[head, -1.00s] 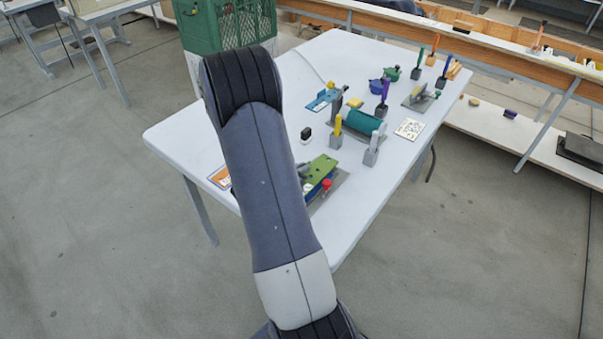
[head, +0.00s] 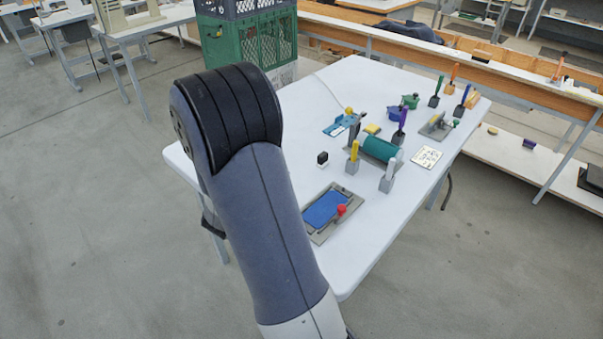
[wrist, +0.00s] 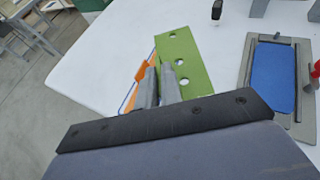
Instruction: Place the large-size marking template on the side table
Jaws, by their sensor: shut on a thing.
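A flat green plate with several round holes (wrist: 188,62), which looks like the marking template, is in the wrist view. My gripper (wrist: 158,78) is shut on its near left edge and holds it above the white table's left part. In the head view, my arm hides both gripper and plate. The grey fixture with a blue bed (head: 326,209) stands bare on the white table (head: 305,100); it also shows at the right of the wrist view (wrist: 274,77). I cannot tell which table is the side table.
An orange-edged card (wrist: 133,84) lies partly behind the plate. A teal roller (head: 380,149), upright tools and a small black stamp (head: 322,158) crowd the white table's middle and far side. Green crates (head: 246,45) stand behind; other tables (head: 128,25) are at back left.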

